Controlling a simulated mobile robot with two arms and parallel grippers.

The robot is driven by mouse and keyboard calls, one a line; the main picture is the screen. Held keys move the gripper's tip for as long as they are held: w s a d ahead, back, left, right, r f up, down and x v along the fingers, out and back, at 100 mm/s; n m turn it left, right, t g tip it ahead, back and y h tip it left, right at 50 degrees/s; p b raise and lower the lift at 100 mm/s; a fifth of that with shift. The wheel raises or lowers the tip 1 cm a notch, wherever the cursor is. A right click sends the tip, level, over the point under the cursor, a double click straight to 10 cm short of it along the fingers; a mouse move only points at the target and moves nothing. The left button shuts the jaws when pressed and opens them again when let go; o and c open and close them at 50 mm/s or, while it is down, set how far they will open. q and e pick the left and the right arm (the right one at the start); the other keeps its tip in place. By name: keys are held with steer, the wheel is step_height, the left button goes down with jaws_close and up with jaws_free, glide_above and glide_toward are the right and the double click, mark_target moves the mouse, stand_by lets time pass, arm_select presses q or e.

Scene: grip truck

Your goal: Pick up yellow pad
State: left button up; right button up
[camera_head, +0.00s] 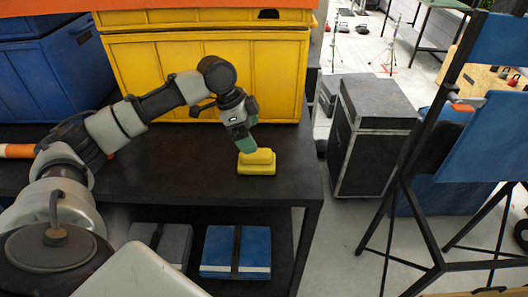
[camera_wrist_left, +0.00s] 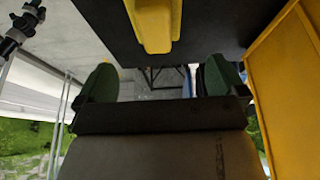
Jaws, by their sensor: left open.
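The yellow pad (camera_head: 257,168) lies on the dark shelf top in the head view, near its right end. It looks like a small block with a raised upper part. My left gripper (camera_head: 246,146) points down at the pad's upper back side, very close to it; I cannot tell if they touch. In the left wrist view the pad (camera_wrist_left: 155,22) shows at the top edge, partly cut off, beyond the two green fingertips of my left gripper (camera_wrist_left: 160,82). The fingers are wide apart with nothing between them. My right gripper is not in view.
A big yellow crate (camera_head: 180,75) stands behind the pad, with a blue crate (camera_head: 65,75) left of it. Blue and grey cases (camera_head: 235,252) lie on the lower shelf. A black case (camera_head: 370,130) and a stand (camera_head: 410,185) are to the right. The shelf top (camera_head: 290,180) around the pad is clear.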

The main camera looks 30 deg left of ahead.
mark_target(259, 157)
arm_select(q)
steer(key=f, duration=0.2)
steer(key=d+f, duration=0.1)
steer(key=shift+s+d+p, duration=0.1)
steer(key=shift+s+p, duration=0.2)
steer(key=shift+w+d+f, duration=0.1)
steer(key=shift+w+f, duration=0.05)
steer(key=shift+f, duration=0.1)
steer(key=x, duration=0.1)
steer(key=p+x, duration=0.1)
steer(key=x, duration=0.1)
steer(key=p+x, duration=0.1)
steer(key=shift+w+a+f, duration=0.15)
steer(key=shift+a+f, duration=0.2)
steer(key=shift+d+f, duration=0.1)
steer(key=shift+f, duration=0.35)
steer(key=shift+c, duration=0.2)
steer(key=c, duration=0.9)
steer(key=shift+w, duration=0.1)
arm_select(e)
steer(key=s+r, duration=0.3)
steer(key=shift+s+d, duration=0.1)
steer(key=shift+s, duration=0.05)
